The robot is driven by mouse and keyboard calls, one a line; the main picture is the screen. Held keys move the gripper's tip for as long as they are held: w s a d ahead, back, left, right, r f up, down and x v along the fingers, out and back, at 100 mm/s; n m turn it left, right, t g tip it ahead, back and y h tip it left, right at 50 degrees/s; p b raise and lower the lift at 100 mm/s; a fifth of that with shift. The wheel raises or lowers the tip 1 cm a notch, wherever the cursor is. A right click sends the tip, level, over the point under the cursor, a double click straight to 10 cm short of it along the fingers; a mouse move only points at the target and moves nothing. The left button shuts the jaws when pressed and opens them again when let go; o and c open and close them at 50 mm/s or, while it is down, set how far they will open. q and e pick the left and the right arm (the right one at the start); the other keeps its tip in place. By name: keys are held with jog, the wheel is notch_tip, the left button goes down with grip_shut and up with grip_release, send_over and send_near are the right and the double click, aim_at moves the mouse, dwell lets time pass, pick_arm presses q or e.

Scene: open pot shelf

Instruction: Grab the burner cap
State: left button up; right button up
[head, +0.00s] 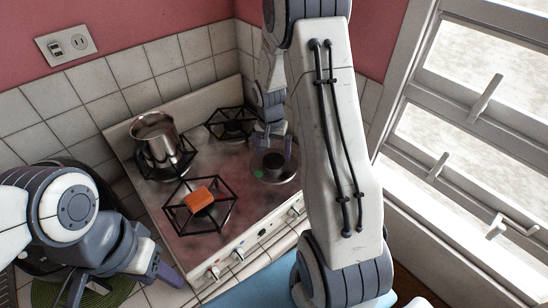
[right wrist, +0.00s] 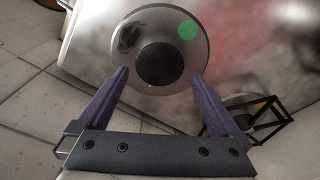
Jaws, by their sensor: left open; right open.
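The burner cap (head: 273,161) is a dark round disc at the centre of the metal burner plate at the right of the stove, which has no grate over it. In the right wrist view the burner cap (right wrist: 160,63) lies just beyond my right gripper (right wrist: 160,75), whose purple fingers are apart with nothing between them. In the head view my right gripper (head: 272,137) hangs over that burner, partly hidden by my own arm. My left gripper (head: 125,286) is open and empty at the lower left, away from the cap.
A steel pot (head: 155,137) stands on the back left burner. An orange block (head: 199,198) lies on the front left grate (head: 180,207). A bare grate (head: 231,122) is at the back. A green spot (right wrist: 188,30) marks the burner plate (right wrist: 193,55). Tiled walls and a window border the stove.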

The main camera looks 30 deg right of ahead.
aim_at(274, 160)
jog(key=shift+w+d+f+p, duration=0.1)
jog(key=shift+f+p, duration=0.1)
jog(key=shift+f, duration=0.6)
jog(key=shift+w+d+f+p, duration=0.1)
jog(key=shift+f+p, duration=0.1)
jog(key=shift+f, duration=0.55)
jog(key=c, duration=1.1)
jog(key=shift+c, duration=0.2)
jog(key=shift+r, duration=0.15)
